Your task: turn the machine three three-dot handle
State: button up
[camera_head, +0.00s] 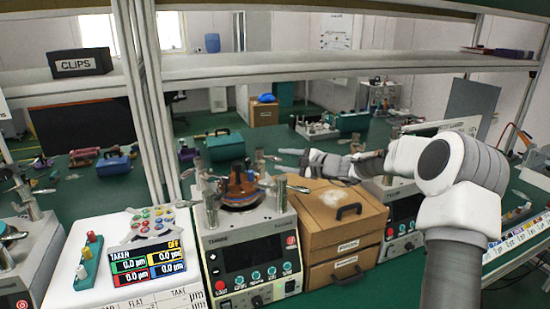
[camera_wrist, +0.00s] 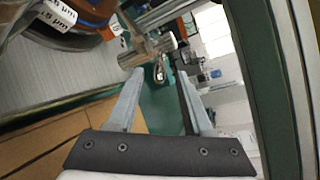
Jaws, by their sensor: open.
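Machine three (camera_head: 247,250) stands front centre in the head view, a white and black unit labelled THREE. A brown and blue round plate (camera_head: 240,188) sits on top, with metal posts and lever handles around it. My gripper (camera_head: 292,155) reaches in from the right, by the machine's back right post (camera_head: 260,163). In the wrist view my gripper (camera_wrist: 162,75) is open, and a metal post with a handle (camera_wrist: 148,53) lies just beyond its fingertips. The handle's end points down towards the gap between them. I cannot tell whether they touch. Dot marks are not readable.
Brown drawer boxes (camera_head: 340,222) stand right of the machine, below my arm. A display board (camera_head: 148,265) stands to the left. A shelf (camera_head: 330,68) on uprights crosses above, with a CLIPS box (camera_head: 80,64).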

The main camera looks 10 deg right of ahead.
aim_at(268, 157)
jog(key=shift+x, duration=2.05)
grip_shut()
